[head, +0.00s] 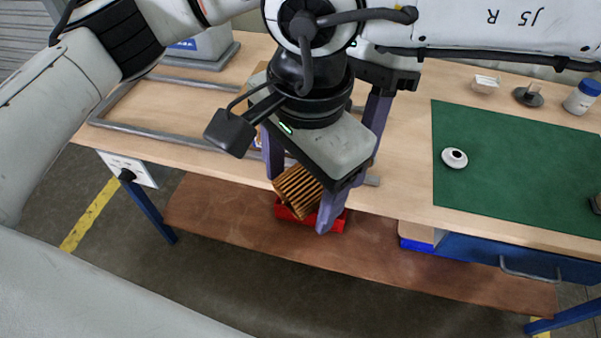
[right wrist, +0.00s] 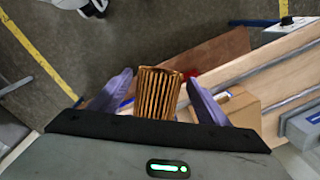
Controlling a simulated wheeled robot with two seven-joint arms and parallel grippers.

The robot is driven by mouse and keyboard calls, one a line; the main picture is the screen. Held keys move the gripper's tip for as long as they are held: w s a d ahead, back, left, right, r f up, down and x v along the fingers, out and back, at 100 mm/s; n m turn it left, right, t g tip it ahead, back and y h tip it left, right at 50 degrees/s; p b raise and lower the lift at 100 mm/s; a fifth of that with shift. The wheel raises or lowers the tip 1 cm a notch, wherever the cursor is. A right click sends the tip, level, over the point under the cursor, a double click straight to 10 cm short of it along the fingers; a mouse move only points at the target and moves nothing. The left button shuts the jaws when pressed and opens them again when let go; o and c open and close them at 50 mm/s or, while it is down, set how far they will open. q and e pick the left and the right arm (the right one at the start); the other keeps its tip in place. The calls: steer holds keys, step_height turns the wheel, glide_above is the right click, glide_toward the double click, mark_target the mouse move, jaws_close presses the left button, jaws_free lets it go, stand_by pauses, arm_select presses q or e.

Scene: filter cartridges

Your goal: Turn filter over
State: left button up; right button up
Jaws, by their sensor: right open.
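A ribbed tan filter cartridge (head: 298,190) shows tilted between the fingers of my right gripper (head: 301,184), in front of the table's front edge. In the right wrist view the filter (right wrist: 157,94) stands between the two purple fingers of the right gripper (right wrist: 160,85), with a gap on each side. The right gripper is open. What supports the filter cannot be told. My left gripper (head: 375,112) is behind the right one, with one purple finger showing; the rest is hidden.
A red bin (head: 338,224) shows below the filter, over the wooden lower shelf (head: 440,278). A cardboard box (right wrist: 242,108) is partly hidden behind the grippers. A grey tube frame (head: 160,134) lies at left. A green mat (head: 520,170) with a white round part (head: 454,158) is at right.

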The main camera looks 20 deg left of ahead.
steer(key=c, duration=1)
arm_select(q)
steer(key=o, duration=0.7)
arm_select(e)
steer(key=shift+c, duration=1.3)
arm_select(q)
steer(key=o, duration=0.4)
steer(key=shift+o, duration=0.2)
